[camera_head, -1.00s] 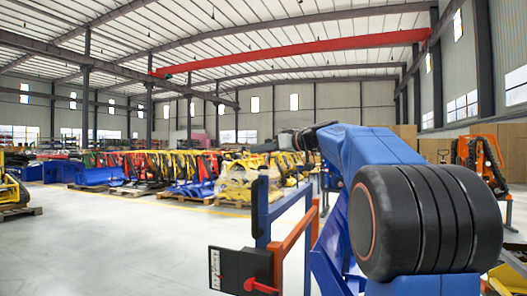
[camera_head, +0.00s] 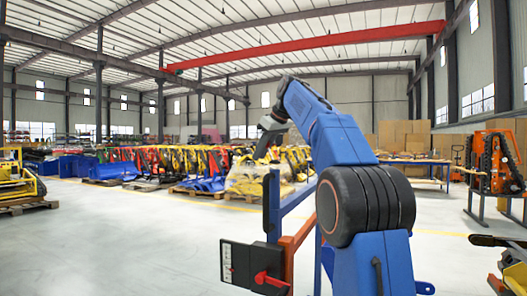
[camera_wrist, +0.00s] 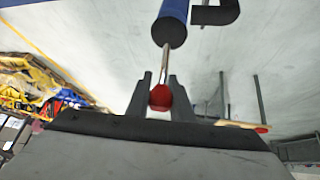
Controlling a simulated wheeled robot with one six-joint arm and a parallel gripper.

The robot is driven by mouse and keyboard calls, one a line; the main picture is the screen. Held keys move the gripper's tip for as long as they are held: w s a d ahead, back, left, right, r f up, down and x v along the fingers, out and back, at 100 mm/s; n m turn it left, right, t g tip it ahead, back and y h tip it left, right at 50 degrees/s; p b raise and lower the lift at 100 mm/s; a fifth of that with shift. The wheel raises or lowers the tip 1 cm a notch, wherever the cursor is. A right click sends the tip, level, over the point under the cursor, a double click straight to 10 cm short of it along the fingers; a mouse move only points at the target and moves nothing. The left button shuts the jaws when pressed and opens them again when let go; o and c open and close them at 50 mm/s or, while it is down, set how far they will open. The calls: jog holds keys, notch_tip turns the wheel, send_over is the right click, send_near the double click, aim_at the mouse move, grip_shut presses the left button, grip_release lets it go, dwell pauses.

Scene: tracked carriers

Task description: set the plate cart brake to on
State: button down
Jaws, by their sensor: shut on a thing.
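In the wrist view my gripper (camera_wrist: 160,82) has its two grey fingers on either side of a red knob (camera_wrist: 160,97). The knob is on the end of a thin metal rod (camera_wrist: 165,63), which runs up to a dark-ended blue cylinder (camera_wrist: 170,28). In the head view a black plate (camera_head: 240,264) with a marked light scale and a red lever (camera_head: 269,279) sits at the bottom centre, beside an orange and blue frame (camera_head: 271,205). My arm rises behind it, and its grey end hangs down; the fingers cannot be made out there.
A black bent part (camera_wrist: 215,12) is beside the blue cylinder in the wrist view. In the head view a long workbench (camera_head: 425,163) and an orange machine (camera_head: 492,165) stand at the right. Open pale floor (camera_head: 120,235) lies at the left.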

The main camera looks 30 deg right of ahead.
jog(key=shift+w+a+f+g+h, duration=0.1)
jog(key=shift+w+f+g+h, duration=0.05)
jog(key=shift+f+g+h, duration=0.2)
jog(key=shift+r, duration=0.1)
jog(key=c, duration=1.6)
grip_release()
jog(key=shift+o, duration=0.2)
jog(key=shift+r, duration=0.1)
